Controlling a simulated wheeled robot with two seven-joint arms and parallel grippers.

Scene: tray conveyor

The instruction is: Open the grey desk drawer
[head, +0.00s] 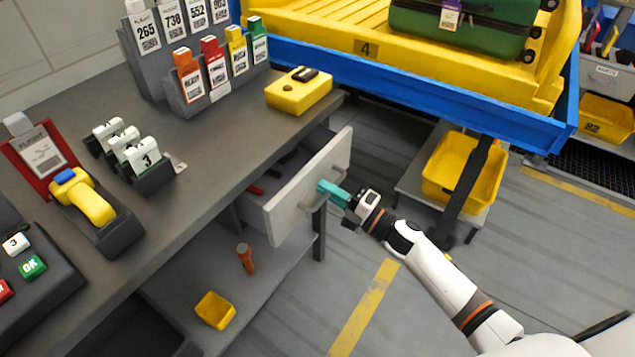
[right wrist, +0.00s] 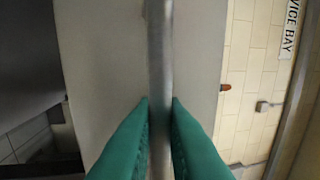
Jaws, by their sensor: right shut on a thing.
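The grey desk drawer (head: 288,206) stands out from under the desk top, open part way, with dark and red items visible inside it. Its light grey front panel also fills the middle of the right wrist view (right wrist: 105,60). A metal bar handle (right wrist: 160,50) runs down the panel. My right gripper (head: 324,190) has teal fingers, which show on both sides of the handle in the right wrist view (right wrist: 160,125). It is shut on the handle. My left gripper is not in view.
The grey desk (head: 215,150) holds a yellow box (head: 298,92), a scanner (head: 85,200) and card holders. A blue-edged conveyor (head: 400,80) is behind. A yellow bin (head: 463,170) sits on a low stand to the right. The floor in front of the drawer is clear.

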